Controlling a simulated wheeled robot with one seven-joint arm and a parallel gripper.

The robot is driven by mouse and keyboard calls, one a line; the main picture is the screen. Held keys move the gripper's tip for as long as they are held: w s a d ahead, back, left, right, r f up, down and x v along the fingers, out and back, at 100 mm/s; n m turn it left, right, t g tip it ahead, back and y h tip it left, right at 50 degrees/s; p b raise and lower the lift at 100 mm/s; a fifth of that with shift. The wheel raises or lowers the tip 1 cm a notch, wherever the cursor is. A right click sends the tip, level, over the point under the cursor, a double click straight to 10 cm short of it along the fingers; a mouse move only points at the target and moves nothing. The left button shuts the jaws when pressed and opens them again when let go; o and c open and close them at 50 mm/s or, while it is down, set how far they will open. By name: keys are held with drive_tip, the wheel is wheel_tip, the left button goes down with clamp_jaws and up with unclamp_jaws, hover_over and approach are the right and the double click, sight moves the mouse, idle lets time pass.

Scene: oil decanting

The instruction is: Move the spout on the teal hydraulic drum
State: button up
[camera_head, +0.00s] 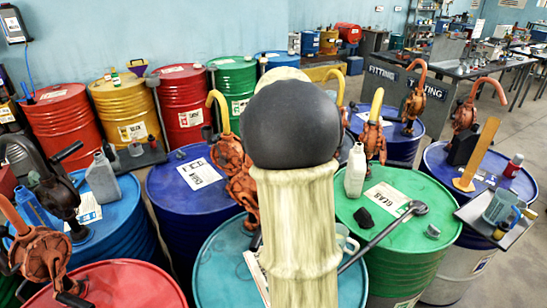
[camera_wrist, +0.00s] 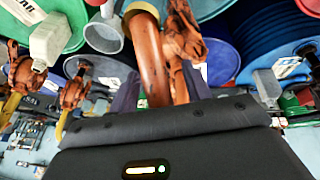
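The teal drum (camera_head: 212,268) stands at the front middle of the head view, partly covered by my arm. Contact with the spout cannot be made out. The head view hides my gripper behind my arm.
A green drum (camera_head: 437,215) with a white bottle (camera_head: 355,170) and a grey ladle-like tool (camera_head: 385,232) stands close right. A blue drum (camera_head: 165,190) stands left and a red drum (camera_head: 130,285) front left. Other pumps crowd around. A clear mug (camera_wrist: 103,35) is near the spout.

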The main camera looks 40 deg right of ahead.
drive_tip(key=b+v, duration=0.2)
drive_tip(key=v, duration=1.5)
drive_tip(key=shift+r, duration=0.15)
drive_tip(key=s+a+f+g+y, duration=0.1)
drive_tip(key=a+f, duration=0.8)
drive_tip(key=f, duration=0.3)
drive_tip(key=s+a+f, duration=0.2)
drive_tip(key=a+f, duration=0.7)
drive_tip(key=f, duration=0.2)
drive_tip(key=s+a+f, duration=0.5)
drive_tip(key=s+f, duration=0.2)
drive_tip(key=shift+a+f+n+g+y, duration=0.2)
drive_tip(key=shift+a+n+g+y, duration=0.05)
drive_tip(key=shift+n+g+y, duration=0.15)
